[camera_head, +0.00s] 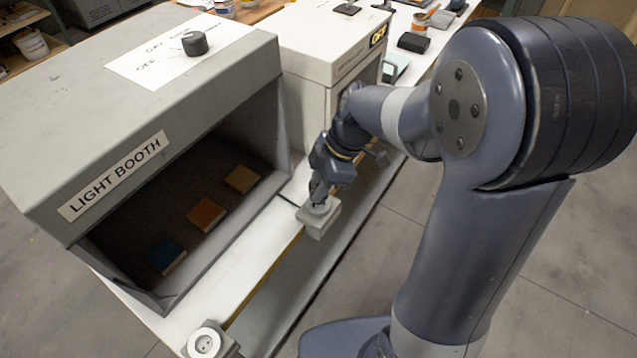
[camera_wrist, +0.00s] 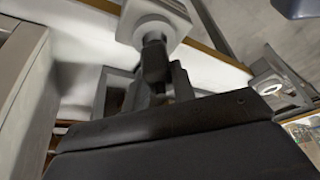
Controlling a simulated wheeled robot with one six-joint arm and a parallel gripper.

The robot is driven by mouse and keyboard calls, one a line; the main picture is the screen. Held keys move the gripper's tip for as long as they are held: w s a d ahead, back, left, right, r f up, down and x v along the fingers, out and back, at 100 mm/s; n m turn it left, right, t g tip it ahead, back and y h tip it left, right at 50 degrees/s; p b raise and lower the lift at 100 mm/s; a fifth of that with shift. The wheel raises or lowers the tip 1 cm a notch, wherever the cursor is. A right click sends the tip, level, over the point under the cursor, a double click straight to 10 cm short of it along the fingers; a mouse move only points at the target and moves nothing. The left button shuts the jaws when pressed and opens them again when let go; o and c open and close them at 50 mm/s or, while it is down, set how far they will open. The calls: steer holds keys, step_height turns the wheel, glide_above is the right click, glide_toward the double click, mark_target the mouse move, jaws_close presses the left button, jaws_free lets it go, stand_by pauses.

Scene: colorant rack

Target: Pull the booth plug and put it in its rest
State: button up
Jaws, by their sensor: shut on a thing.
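My gripper (camera_head: 319,196) is shut at a grey block (camera_head: 318,224) on the table's front edge, right of the light booth (camera_head: 150,110). In the wrist view, a dark plug (camera_wrist: 154,60) is between the fingers, against or just in front of the pale round face of that block (camera_wrist: 165,16). I cannot tell whether it is fully seated there; the fingers hide most of it. A second grey block with a round white socket face (camera_head: 207,342) sits at the near end of the edge. Small dark holes show in its face, and no plug is in it. It also shows in the wrist view (camera_wrist: 268,68).
Blue (camera_head: 166,256), orange (camera_head: 206,214) and tan (camera_head: 242,179) sample blocks lie inside the booth. A black knob (camera_head: 195,43) stands on its top. A white cabinet (camera_head: 310,45) stands beside it, close to my arm. The floor in front of the table is clear.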

steer(key=shift+f+b, duration=1.2)
steer(key=shift+b, duration=0.05)
steer(key=o, duration=1.1)
steer(key=v, duration=1.1)
steer(key=shift+f, duration=0.15)
steer(key=x, duration=1)
steer(key=shift+a+f, duration=0.25)
steer(key=shift+r+p, duration=0.6)
steer(key=shift+p, duration=0.1)
steer(key=shift+f, duration=0.1)
